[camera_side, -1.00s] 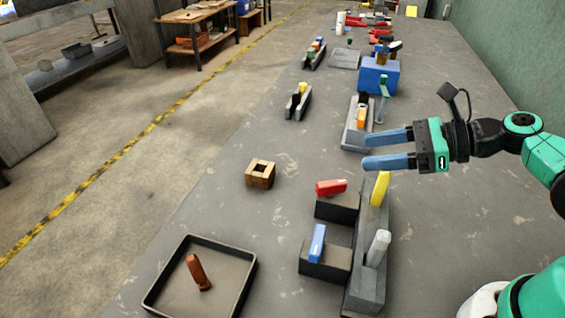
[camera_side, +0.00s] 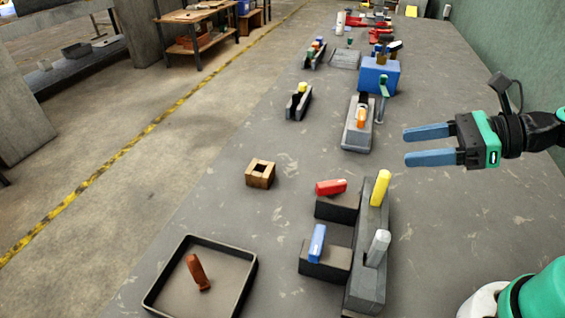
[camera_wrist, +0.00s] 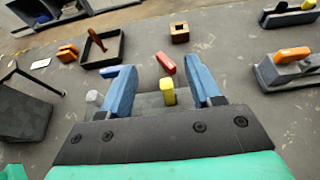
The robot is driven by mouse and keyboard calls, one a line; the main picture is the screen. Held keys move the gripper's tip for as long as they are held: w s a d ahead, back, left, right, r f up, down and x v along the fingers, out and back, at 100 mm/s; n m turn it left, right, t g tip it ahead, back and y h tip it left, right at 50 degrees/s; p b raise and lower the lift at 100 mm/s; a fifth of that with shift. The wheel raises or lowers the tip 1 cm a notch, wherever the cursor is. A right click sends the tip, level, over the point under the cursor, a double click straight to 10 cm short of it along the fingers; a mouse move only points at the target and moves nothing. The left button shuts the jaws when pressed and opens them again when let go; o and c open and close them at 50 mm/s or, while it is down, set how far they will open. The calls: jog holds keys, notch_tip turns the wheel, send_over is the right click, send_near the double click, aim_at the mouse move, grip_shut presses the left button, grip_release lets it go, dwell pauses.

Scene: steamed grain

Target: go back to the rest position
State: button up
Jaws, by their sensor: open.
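My gripper (camera_side: 430,145) is at the right of the side view, held above the table (camera_side: 450,225). Its two blue fingers are apart with nothing between them, and they point left. In the wrist view my gripper (camera_wrist: 165,90) shows both fingers spread. Beyond and between them lie a yellow piece (camera_wrist: 168,92) and a red piece (camera_wrist: 166,63), well away from the fingers.
Dark blocks (camera_side: 325,262) below the gripper's left hold red, blue, yellow and grey-white pieces. A black tray (camera_side: 165,285) with a brown piece (camera_side: 197,270) and a wooden square block (camera_side: 260,173) stand left. A grey holder (camera_side: 357,138) has an orange piece. The right table is clear.

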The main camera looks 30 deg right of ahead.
jog(key=w+n+h, duration=0.1)
jog(key=n+h, duration=0.2)
jog(key=n, duration=0.6)
jog(key=f+n+g+h, duration=0.1)
jog(key=n+h, duration=0.2)
jog(key=n, duration=0.6)
jog(key=w+d+f+n+g+h, duration=0.1)
jog(key=n+h, duration=0.2)
jog(key=n, duration=0.6)
jog(key=shift+w+h, duration=0.3)
jog(key=shift+w, duration=0.05)
